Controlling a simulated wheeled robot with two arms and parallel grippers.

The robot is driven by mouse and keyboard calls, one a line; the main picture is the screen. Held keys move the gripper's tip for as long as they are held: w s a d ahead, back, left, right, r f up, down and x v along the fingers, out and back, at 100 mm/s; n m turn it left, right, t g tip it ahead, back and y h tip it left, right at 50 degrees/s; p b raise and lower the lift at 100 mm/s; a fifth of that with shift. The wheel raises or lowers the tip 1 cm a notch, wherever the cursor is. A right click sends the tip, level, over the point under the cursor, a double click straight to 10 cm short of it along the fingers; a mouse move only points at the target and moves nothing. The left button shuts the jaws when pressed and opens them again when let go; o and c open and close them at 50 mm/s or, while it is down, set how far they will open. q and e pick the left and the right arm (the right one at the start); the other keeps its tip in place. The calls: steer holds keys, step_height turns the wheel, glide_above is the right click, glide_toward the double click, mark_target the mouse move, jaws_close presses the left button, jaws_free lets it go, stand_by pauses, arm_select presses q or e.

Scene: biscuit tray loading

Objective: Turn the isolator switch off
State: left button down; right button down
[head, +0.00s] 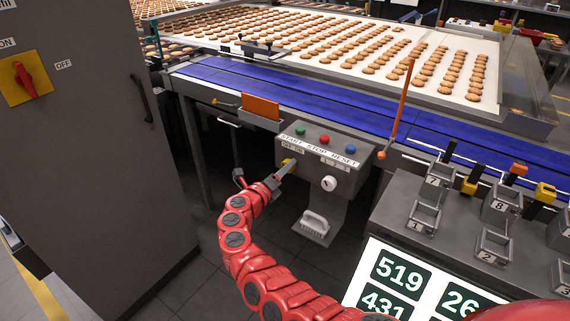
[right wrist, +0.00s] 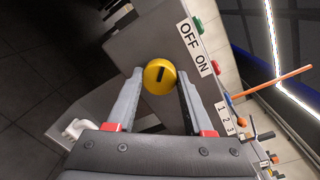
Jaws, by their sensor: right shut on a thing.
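A red rotary handle (head: 27,80) sits on a yellow plate on the grey cabinet at the far left, with an ON label on its left and an OFF label on its right. A yellow round knob (right wrist: 160,76) with a dark slot is on the grey control box (head: 345,150), beside an OFF ON label (right wrist: 194,48). My right gripper (head: 288,167) is shut on this knob; in the right wrist view its two fingers (right wrist: 160,84) lie on either side of it. In the head view the fingertips partly hide the knob. My left gripper is not in view.
The box carries green, red and blue buttons (head: 325,139) and a white knob (head: 329,183). A blue conveyor (head: 235,82) and a biscuit tray (head: 500,48) lie behind. An orange rod (head: 403,95) stands right of the box. Numbered holders (head: 425,216) stand at right.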

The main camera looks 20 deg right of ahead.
steer(key=n+p, duration=0.4)
steer(key=n, duration=0.4)
steer(key=shift+g, duration=0.3)
steer(key=shift+n, duration=0.4)
steer(key=shift+c, duration=1.5)
jaws_free()
steer(key=v, duration=1.7)
steer(key=shift+a, duration=0.25)
steer(key=shift+f, duration=0.15)
